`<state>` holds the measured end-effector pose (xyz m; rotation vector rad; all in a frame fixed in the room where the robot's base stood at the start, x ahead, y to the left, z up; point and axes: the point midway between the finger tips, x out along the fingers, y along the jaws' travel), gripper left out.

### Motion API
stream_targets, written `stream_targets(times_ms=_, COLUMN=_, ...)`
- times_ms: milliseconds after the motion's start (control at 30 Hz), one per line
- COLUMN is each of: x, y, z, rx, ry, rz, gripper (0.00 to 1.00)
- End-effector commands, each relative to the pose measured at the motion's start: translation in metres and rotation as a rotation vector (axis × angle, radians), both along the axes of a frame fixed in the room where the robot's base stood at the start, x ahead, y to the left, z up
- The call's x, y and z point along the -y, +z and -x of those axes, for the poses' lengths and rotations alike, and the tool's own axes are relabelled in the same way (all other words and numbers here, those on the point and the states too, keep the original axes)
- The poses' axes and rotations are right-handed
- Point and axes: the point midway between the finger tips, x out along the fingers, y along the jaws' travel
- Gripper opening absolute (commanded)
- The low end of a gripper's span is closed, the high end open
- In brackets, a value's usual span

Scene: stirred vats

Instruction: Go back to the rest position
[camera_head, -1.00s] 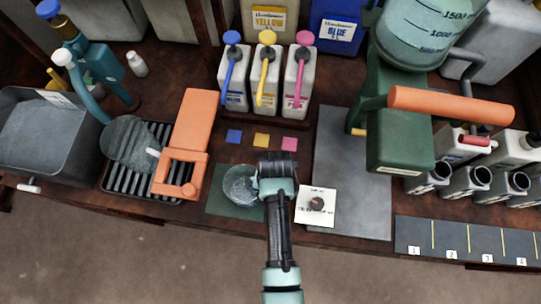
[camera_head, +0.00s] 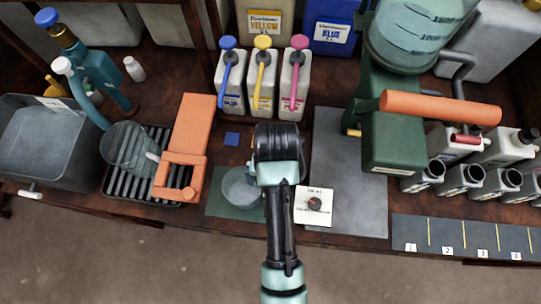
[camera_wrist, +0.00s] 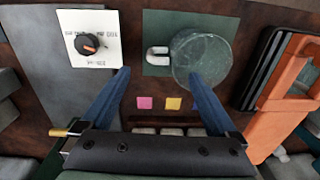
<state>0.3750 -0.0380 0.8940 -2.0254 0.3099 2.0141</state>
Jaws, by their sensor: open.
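My gripper (camera_wrist: 158,75) shows in the wrist view with its two blue fingers spread apart and nothing between them. In the head view its dark wrist (camera_head: 278,142) is raised over the front middle of the bench, and the fingers are hidden beneath it. A clear round vessel with a pale handle (camera_wrist: 202,60) stands on a green mat (camera_wrist: 157,30), apart from the fingers. It also shows in the head view (camera_head: 240,187), left of my arm. The dial on a white plate (camera_head: 314,204) is right of my arm.
Bottles with blue, yellow and pink pumps (camera_head: 264,80) stand behind the wrist. A green dispenser with an orange handle (camera_head: 440,107) stands right, over a grey plate (camera_head: 345,190). An orange stirrer stand (camera_head: 192,125), a rack and a grey basin (camera_head: 45,145) are left. Several small canisters stand far right.

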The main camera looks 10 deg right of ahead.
Motion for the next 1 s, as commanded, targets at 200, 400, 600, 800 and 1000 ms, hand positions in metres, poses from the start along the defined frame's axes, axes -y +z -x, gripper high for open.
stream_targets(times_ms=200, x=0.0, y=0.0, z=0.0, rx=0.0, ry=0.0, rz=0.0, gripper=0.94)
stream_targets(times_ms=400, x=0.0, y=0.0, z=0.0, rx=0.0, ry=0.0, rz=0.0, gripper=0.94)
stream_targets(times_ms=600, x=-0.001, y=0.006, z=-0.01, rx=0.039, ry=0.008, rz=0.003, gripper=0.94)
stream_targets(times_ms=800, x=-0.009, y=0.074, z=-0.09, rx=0.37, ry=0.072, rz=0.041, gripper=0.94)
stream_targets(times_ms=1000, x=-0.019, y=0.205, z=-0.171, rx=0.84, ry=0.154, rz=0.123, gripper=0.94)
